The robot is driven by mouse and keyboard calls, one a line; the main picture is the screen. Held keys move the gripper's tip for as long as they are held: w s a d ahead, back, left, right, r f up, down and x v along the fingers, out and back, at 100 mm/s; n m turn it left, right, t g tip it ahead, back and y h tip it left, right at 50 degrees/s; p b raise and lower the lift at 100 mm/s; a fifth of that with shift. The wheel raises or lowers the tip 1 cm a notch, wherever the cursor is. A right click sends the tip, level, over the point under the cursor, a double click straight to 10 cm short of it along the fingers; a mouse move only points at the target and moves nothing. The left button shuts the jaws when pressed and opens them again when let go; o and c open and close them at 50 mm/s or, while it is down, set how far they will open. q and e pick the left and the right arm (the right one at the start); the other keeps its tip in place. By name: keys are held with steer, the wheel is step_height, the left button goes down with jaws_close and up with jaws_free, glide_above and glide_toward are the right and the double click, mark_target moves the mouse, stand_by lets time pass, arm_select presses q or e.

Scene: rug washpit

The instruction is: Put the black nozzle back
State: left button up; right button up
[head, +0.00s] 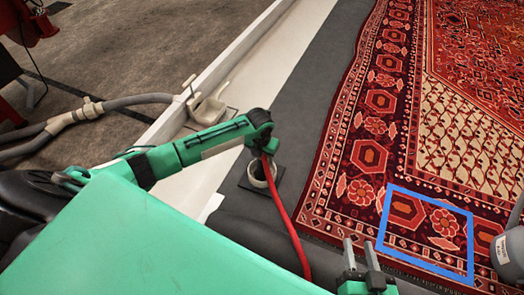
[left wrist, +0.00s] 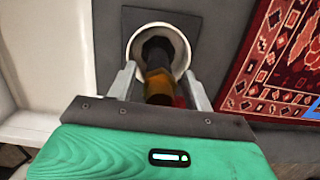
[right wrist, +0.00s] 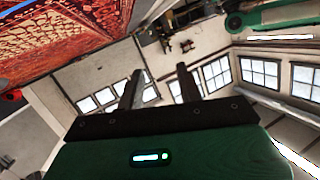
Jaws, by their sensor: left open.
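The black nozzle (left wrist: 157,50) shows in the left wrist view with an amber section (left wrist: 158,88) behind it. It lines up with the mouth of a round white holder (left wrist: 178,35) on a dark plate; how deep it sits cannot be told. My left gripper (left wrist: 160,70) is open, with one finger on each side of the nozzle. In the head view the left arm's end hangs over the white holder (head: 256,175), and its fingers are hidden. A red hose (head: 290,220) runs down from there. My right gripper (head: 361,247) is open and empty, low in the head view.
A patterned red rug (head: 450,100) covers the right side, with a blue square outline (head: 428,201) on it. A pale ledge (head: 250,60) runs along the left, with a white bracket (head: 208,106) and grey hose (head: 135,101). The dark floor strip (head: 300,110) is clear.

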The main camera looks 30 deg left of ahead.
arm_select(q)
steer(key=shift+r, duration=0.4)
steer(key=r+p, duration=0.1)
steer(key=r, duration=0.2)
steer(key=s+r+p, duration=0.1)
steer(key=r, duration=0.3)
steer(key=r+p, duration=0.1)
steer(key=r, duration=0.3)
steer(key=shift+s, duration=0.2)
steer(key=s+d+f+n+t+h, duration=0.1)
steer(key=s+d+f+n+h, duration=0.1)
steer(key=s+d+n, duration=0.6)
steer(key=s+d+f+n+t+h, duration=0.25)
steer(key=s+d+n, duration=0.2)
steer(key=d, duration=0.45)
steer(key=s+a+r+n+t, duration=0.1)
steer(key=s+r+n+t, duration=0.4)
steer(key=n, duration=1.5)
steer(key=s+r, duration=0.3)
steer(key=s, duration=0.4)
arm_select(e)
steer(key=d+g, duration=0.1)
steer(key=s+d+f+g+h, duration=0.1)
steer(key=d+g, duration=0.1)
steer(key=d+f+g+h, duration=0.1)
steer(key=shift+s+d, duration=0.15)
steer(key=shift+s, duration=0.05)
